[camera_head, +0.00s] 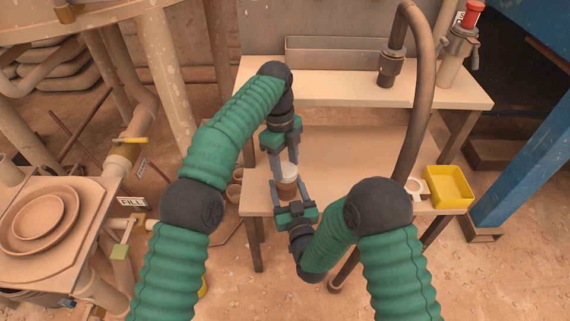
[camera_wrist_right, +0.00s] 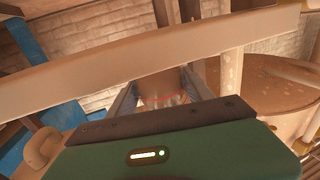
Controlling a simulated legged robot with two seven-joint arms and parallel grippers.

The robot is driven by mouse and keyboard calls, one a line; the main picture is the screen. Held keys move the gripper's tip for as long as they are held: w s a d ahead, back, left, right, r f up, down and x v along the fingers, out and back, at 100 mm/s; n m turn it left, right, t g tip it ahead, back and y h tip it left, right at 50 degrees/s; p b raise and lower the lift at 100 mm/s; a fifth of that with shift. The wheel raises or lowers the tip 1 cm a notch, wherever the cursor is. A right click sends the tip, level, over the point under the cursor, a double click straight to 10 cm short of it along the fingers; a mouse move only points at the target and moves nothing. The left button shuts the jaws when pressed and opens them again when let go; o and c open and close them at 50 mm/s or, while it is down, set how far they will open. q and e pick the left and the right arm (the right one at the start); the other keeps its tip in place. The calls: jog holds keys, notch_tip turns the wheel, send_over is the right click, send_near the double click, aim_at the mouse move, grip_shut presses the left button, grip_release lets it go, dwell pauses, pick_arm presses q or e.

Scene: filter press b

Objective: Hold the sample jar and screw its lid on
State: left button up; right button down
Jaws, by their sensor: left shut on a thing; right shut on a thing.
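The sample jar (camera_head: 286,189) is a small brownish jar above the front left part of the workbench. Its white lid (camera_head: 289,170) shows at the top of the jar; whether it is seated on the thread is too small to tell. My left gripper (camera_head: 286,168) reaches down from behind and is shut on the lid. My right gripper (camera_head: 287,190) comes from the front and is shut around the jar body. In the right wrist view the jar (camera_wrist_right: 162,90) shows between the two fingers, partly hidden by the green gripper housing.
The workbench (camera_head: 350,160) has a raised back shelf (camera_head: 350,88) with a grey tray (camera_head: 335,52). A curved pipe (camera_head: 422,110) stands right of centre. The middle of the bench is clear.

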pick_arm(q)
jog(key=shift+w+a+r+m, duration=0.1)
jog(key=shift+m, duration=0.2)
pick_arm(e)
jog(key=shift+s, duration=0.1)
pick_arm(q)
jog(key=o, duration=1.3)
jog(key=shift+o, duration=0.3)
jog(key=o, duration=0.5)
pick_arm(e)
jog(key=shift+c, duration=1.6)
grip_release()
